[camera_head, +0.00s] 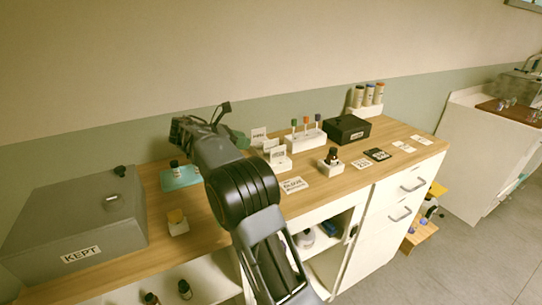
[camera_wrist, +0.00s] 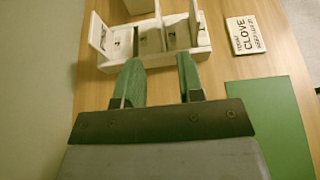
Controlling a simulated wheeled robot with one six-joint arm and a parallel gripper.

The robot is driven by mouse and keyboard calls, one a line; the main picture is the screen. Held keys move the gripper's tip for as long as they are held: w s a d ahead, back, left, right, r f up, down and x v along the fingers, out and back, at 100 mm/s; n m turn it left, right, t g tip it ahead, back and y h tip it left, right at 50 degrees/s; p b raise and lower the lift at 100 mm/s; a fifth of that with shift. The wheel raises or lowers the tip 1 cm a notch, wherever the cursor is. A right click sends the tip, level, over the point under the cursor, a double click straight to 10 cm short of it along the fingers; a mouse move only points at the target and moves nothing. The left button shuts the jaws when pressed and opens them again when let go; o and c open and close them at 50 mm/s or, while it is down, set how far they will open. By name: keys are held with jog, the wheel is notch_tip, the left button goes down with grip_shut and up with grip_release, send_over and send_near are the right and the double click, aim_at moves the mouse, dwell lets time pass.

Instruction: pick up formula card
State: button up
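A white holder (camera_wrist: 160,47) with upright dividers and small cards in its slots stands ahead of my gripper in the wrist view. It also shows in the head view (camera_head: 280,163). A pale card or panel (camera_wrist: 98,33) stands at its left end. A flat white card with the word CLOVE (camera_wrist: 246,35) lies on the wood to its right, and in the head view (camera_head: 293,184). I cannot tell which of these is the formula card. My gripper (camera_wrist: 158,62) has its two green fingers apart, with nothing visible between them, close before the holder. In the head view my arm mostly hides it.
A green mat (camera_wrist: 270,120) lies right of my gripper. A grey box marked KEPT (camera_head: 75,225) stands at the counter's left. Right of the holder are a tube rack (camera_head: 310,138), a black box (camera_head: 347,129) and a bottle in a white stand (camera_head: 331,162).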

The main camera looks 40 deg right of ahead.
aim_at(272, 144)
jog(key=b+x, duration=0.1)
jog(key=x, duration=1.1)
jog(key=shift+d, duration=0.1)
jog(key=shift+c, duration=0.4)
jog(key=shift+r, duration=0.1)
grip_shut()
